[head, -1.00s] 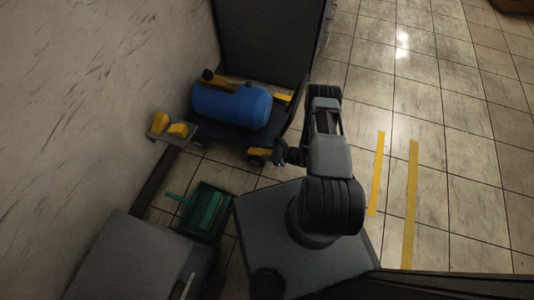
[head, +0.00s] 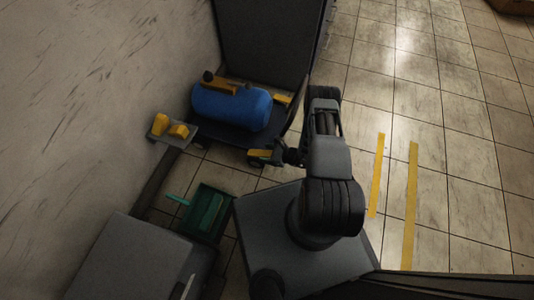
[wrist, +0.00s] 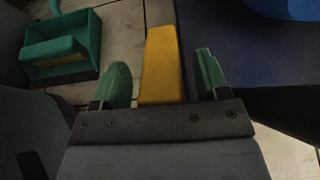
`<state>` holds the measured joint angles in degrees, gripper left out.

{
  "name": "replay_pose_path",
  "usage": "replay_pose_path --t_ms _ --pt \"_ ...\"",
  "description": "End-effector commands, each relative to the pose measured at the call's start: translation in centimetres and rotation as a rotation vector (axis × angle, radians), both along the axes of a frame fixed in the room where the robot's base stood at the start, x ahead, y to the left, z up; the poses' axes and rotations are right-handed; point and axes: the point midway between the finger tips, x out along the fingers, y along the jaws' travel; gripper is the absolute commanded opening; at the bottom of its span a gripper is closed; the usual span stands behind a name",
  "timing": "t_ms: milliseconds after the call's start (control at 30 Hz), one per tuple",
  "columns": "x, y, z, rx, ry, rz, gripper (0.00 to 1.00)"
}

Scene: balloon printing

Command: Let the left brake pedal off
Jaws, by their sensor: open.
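A yellow brake pedal (wrist: 162,62) sticks out from the dark platform of a cart (head: 200,130). In the wrist view it lies between the two green fingers of my gripper (wrist: 163,75), with a gap on each side. My gripper is open around it and does not visibly touch it. In the head view the pedal (head: 258,153) shows at the cart's near right corner, beside my gripper (head: 272,156), which partly covers it. I cannot tell the pedal's tilt clearly.
A blue tank (head: 232,106) rests on the cart. A green dustpan (head: 207,213) lies on the floor at the lower left; it also shows in the wrist view (wrist: 62,50). A small grey stand (head: 180,137) with yellow pieces is by the wall. Tiled floor at right is open.

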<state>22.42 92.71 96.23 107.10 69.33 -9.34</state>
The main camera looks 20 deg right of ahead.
Motion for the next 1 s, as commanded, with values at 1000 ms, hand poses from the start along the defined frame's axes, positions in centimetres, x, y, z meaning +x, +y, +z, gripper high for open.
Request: replay_pose_path --t_ms 1000 --pt "-7.1 -9.8 5.3 0.000 0.000 -0.001 0.68"
